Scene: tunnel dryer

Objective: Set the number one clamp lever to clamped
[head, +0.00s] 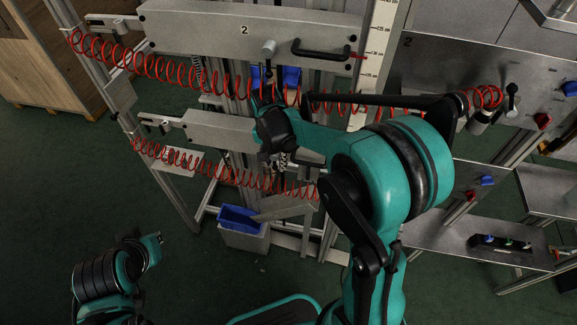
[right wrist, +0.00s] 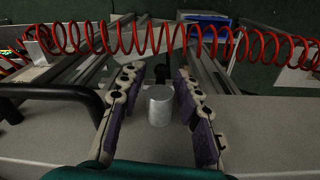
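The lower grey clamp beam (head: 215,132) runs behind my right arm in the head view, and any number on it is hidden. In the right wrist view, a silver lever hub (right wrist: 160,105) stands on the grey beam face. A dark lever end (right wrist: 161,72) shows just beyond the hub. My right gripper (right wrist: 160,95) is open, with one purple-padded finger on each side of the hub; I cannot tell if either touches it. In the head view the right gripper (head: 278,160) is small and partly hidden by its wrist. My left arm shows at lower left, its gripper out of sight.
The upper beam marked 2 (head: 200,27) carries its own lever (head: 268,50) and a black handle (head: 322,50). Another black handle (right wrist: 60,95) lies left of the gripper in the wrist view. Red coiled hoses (head: 215,172) hang close by. A blue-lined bin (head: 243,225) stands below.

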